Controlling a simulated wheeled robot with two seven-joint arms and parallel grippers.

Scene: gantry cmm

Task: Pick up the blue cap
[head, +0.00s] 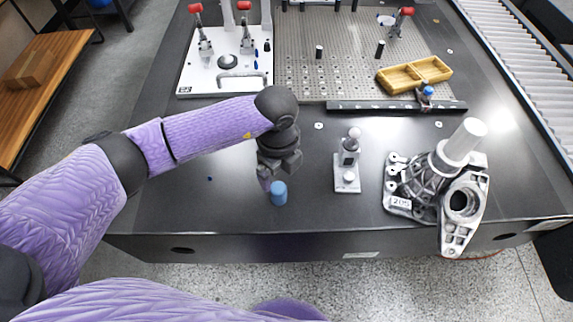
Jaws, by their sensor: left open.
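The blue cap (279,193) is a small blue cylinder standing on the dark table top (235,222) near its front edge. My left gripper (271,183) reaches in from the left and points down right at the cap. Its fingers are open, and one finger shows just left of the cap. The other finger is hard to make out, and I cannot tell whether either touches the cap. My right gripper is not in view.
A grey stand with a ball (347,172) and a metal casting with a white cylinder (440,190) stand to the right. Behind are a white fixture plate (195,80), a perforated plate (300,62), a yellow tray (400,78) and a dark rail (370,106).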

